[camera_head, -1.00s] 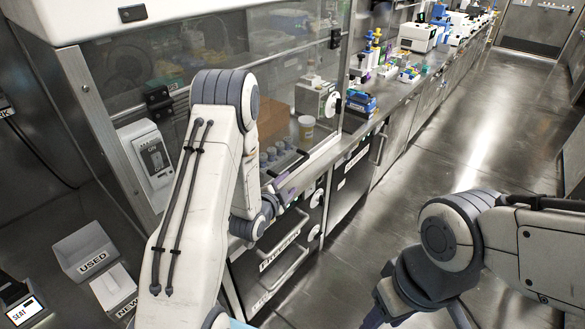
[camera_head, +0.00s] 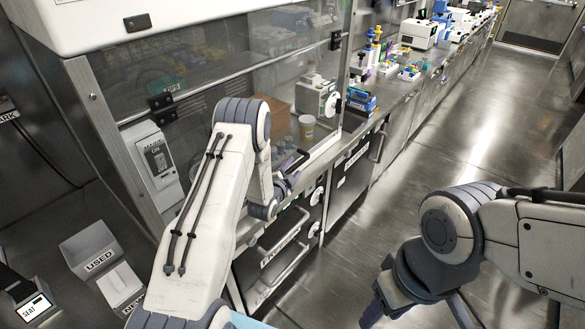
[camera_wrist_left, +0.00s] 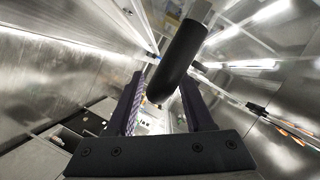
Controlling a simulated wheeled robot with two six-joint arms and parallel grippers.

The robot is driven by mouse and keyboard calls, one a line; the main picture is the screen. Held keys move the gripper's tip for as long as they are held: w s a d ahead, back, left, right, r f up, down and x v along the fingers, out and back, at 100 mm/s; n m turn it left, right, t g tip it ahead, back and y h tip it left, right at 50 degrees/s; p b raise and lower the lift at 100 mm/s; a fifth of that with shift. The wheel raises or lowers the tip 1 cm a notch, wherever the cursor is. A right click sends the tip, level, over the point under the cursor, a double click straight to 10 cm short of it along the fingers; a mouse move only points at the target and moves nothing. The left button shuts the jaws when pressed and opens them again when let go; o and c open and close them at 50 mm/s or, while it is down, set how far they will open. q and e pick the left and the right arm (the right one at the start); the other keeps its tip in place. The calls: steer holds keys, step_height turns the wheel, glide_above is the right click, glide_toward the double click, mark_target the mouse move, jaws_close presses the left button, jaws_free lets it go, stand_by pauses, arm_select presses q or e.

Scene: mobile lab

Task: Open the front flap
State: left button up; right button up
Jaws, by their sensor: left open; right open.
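The front flap (camera_head: 230,85) is the clear panel of the hood, with a metal rail across it and black hinge-like fittings (camera_head: 160,101) on the rail. It looks down over the hood opening. My left gripper (camera_head: 291,163) is open at the flap's lower front, mostly hidden behind my own arm. In the left wrist view a black rounded bar (camera_wrist_left: 183,55), seemingly a handle, runs between the open purple-sided fingers (camera_wrist_left: 162,88). I cannot tell whether they touch it. My right gripper (camera_head: 372,308) is open, low over the floor at right, away from the hood.
Inside the hood are a white instrument (camera_head: 314,97) and a small cup (camera_head: 306,127). A USED bin (camera_head: 88,245) stands at lower left. The counter beyond holds lab gear. The floor (camera_head: 460,130) at right is clear.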

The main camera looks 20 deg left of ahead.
arm_select(q)
jaws_close()
stand_by(1.5)
